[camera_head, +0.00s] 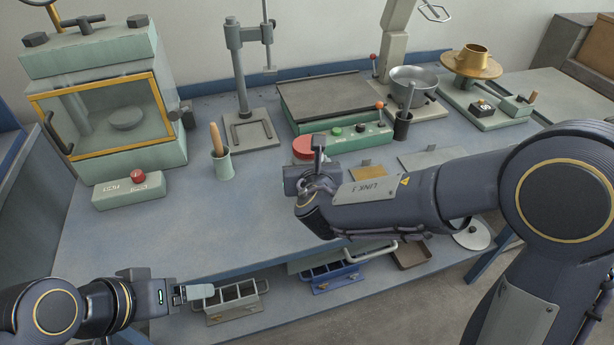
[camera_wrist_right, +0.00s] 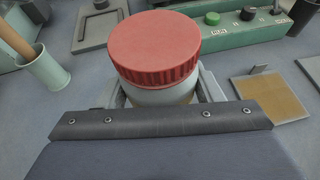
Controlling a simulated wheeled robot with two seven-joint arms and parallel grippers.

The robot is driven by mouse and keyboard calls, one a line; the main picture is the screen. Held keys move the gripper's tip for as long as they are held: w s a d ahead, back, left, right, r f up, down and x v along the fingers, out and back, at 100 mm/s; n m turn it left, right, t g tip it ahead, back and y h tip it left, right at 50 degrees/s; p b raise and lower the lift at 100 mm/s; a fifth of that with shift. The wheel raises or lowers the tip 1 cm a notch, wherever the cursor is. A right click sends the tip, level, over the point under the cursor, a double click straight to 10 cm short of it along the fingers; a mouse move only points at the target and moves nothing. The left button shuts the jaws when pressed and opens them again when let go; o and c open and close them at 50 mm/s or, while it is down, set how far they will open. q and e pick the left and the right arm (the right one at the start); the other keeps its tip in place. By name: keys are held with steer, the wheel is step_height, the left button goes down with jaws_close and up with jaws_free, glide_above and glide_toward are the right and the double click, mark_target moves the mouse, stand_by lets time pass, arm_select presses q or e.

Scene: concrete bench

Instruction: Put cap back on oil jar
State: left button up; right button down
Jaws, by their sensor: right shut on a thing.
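The oil jar's red ribbed cap (camera_wrist_right: 155,48) fills the upper middle of the right wrist view, sitting level on top of the pale jar (camera_wrist_right: 160,96). I cannot tell if it is tightened. In the head view the cap (camera_head: 303,146) shows just behind my right gripper (camera_head: 318,158), and the jar body is mostly hidden. My right gripper's fingers stand either side of the jar below the cap, shut on it. My left gripper (camera_head: 195,292) is at the lower left, off the bench's front edge, away from the jar. Its finger gap is unclear.
A green control box (camera_head: 345,137) stands behind the jar. A cup with a wooden handle (camera_head: 223,165) is to its left, and yellow (camera_head: 367,173) and grey plates to its right. The left front bench top is clear. Tool trays (camera_head: 238,298) sit on the shelf below.

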steer(key=f, duration=0.1)
steer(key=w+f+b, duration=0.1)
steer(key=f, duration=0.1)
steer(key=shift+a+f, duration=0.1)
steer(key=shift+f, duration=0.1)
steer(key=shift+s+f, duration=0.1)
steer(key=shift+f, duration=0.1)
steer(key=shift+f, duration=0.1)
steer(key=shift+f+b, duration=0.15)
steer(key=shift+b, duration=0.15)
steer(key=shift+c, duration=2)
jaws_free()
